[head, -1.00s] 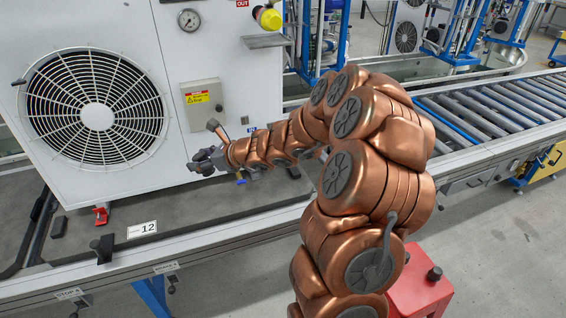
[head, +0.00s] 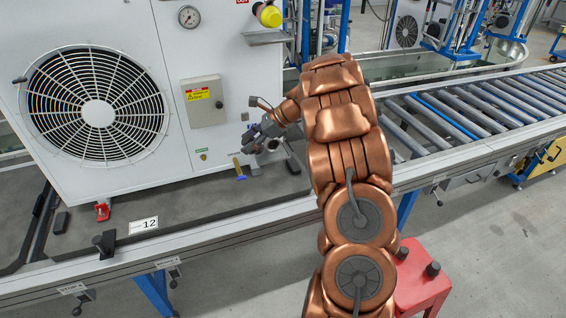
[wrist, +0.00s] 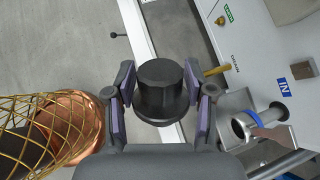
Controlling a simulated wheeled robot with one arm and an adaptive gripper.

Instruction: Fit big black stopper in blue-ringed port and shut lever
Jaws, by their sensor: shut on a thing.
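My gripper (wrist: 158,90) is shut on the big black stopper (wrist: 160,88), which sits between the purple finger pads in the wrist view. In the head view my gripper (head: 250,140) is in front of the white unit's lower right side, and the stopper cannot be made out there. The blue-ringed port (wrist: 246,124) is at the right in the wrist view, apart from the stopper. A grey lever-like part (wrist: 270,135) is beside the ring; whether it is open or shut I cannot tell. The port is not clear in the head view.
A grey box (head: 204,101) is on the white unit (head: 150,40). A red stool (head: 418,288) carries dark stoppers (head: 433,269). A roller conveyor (head: 480,110) runs right.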

